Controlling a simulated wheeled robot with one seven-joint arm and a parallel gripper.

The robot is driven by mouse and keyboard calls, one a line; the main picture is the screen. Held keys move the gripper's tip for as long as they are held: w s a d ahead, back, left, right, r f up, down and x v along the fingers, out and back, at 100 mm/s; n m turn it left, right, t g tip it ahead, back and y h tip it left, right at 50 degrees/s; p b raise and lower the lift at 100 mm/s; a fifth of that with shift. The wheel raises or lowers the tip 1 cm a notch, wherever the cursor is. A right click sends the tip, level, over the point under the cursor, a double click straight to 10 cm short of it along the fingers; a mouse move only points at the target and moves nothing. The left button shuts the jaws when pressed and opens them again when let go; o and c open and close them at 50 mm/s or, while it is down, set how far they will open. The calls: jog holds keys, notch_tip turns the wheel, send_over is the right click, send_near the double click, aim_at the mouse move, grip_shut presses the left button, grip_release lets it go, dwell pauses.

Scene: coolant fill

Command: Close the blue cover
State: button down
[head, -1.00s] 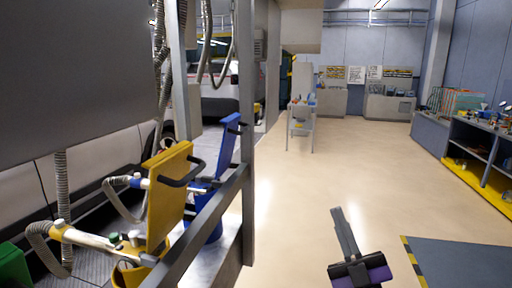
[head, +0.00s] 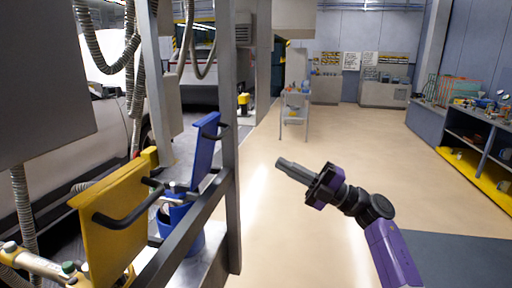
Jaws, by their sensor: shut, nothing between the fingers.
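The blue cover (head: 205,150) stands raised and slightly tilted at the left, behind the metal frame. It has a dark handle on its right side. Below it is a blue round container (head: 191,239), partly hidden by the frame's rail. My gripper (head: 282,164) is to the right of the blue cover, out over the open floor. Its fingers are together and point left toward the cover. It is apart from the cover and holds nothing.
A grey metal post (head: 230,140) and slanted rail stand beside the blue cover. A raised yellow cover (head: 117,226) with a dark handle is nearer, at the lower left. Hoses hang above. The floor (head: 290,215) around my gripper is clear. Shelves (head: 470,150) line the right.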

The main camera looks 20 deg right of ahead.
jog(key=p+x, duration=0.4)
jog(key=x, duration=0.9)
jog(key=shift+a, duration=0.2)
jog(key=shift+w+r, duration=0.15)
jog(key=shift+w, duration=0.1)
